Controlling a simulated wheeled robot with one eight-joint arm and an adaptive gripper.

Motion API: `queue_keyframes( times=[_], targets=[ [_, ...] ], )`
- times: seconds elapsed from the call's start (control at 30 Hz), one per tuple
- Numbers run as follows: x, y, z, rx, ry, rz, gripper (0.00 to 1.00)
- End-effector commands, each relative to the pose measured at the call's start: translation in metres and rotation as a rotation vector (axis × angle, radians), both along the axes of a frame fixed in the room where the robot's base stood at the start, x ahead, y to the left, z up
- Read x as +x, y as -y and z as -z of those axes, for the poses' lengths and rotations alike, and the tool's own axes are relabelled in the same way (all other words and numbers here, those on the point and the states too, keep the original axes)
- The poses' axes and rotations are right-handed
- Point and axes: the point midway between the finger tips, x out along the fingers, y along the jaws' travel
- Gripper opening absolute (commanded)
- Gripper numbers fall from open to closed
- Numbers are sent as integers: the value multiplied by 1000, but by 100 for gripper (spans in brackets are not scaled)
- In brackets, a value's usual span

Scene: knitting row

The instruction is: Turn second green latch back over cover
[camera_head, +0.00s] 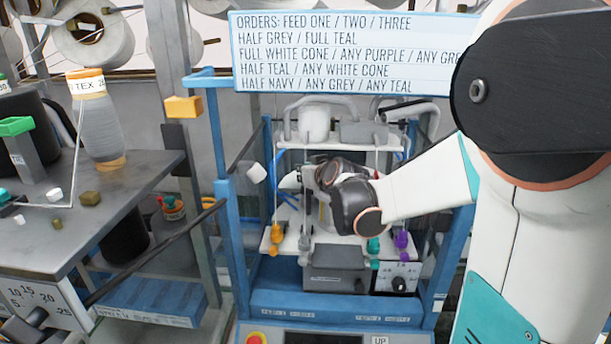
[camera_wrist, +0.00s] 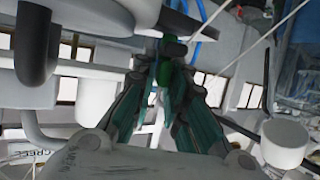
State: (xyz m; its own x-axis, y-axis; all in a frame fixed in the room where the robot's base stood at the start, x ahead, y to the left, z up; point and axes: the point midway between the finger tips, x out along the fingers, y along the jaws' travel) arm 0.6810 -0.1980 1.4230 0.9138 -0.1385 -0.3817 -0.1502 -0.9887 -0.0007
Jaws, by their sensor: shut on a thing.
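In the wrist view my gripper (camera_wrist: 166,66) has its two dark fingers drawn together at the tips. A small green piece (camera_wrist: 164,74), which looks like the green latch, sits between them. Its far end and the cover under it cannot be made out. In the head view my arm's dark wrist hides the fingertips and the latch, in front of the machine in the blue frame.
The blue frame (camera_head: 222,140) surrounds the machine, with orange (camera_head: 276,235), teal (camera_head: 373,246) and purple (camera_head: 401,239) pieces along its front. A grey box (camera_head: 335,268) sits below. A white order board (camera_head: 345,50) hangs above. A table (camera_head: 90,205) stands left.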

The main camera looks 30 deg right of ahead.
Motion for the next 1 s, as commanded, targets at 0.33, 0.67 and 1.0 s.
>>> queue_keyframes(
  times=[0.33, 0.67, 1.0],
  targets=[
    [0, 2, 1, 2, -1, -156, 0],
    [0, 2, 2, 0, -1, -335, 0],
    [0, 0, 1, -1, -2, -464, 0]
  ],
)
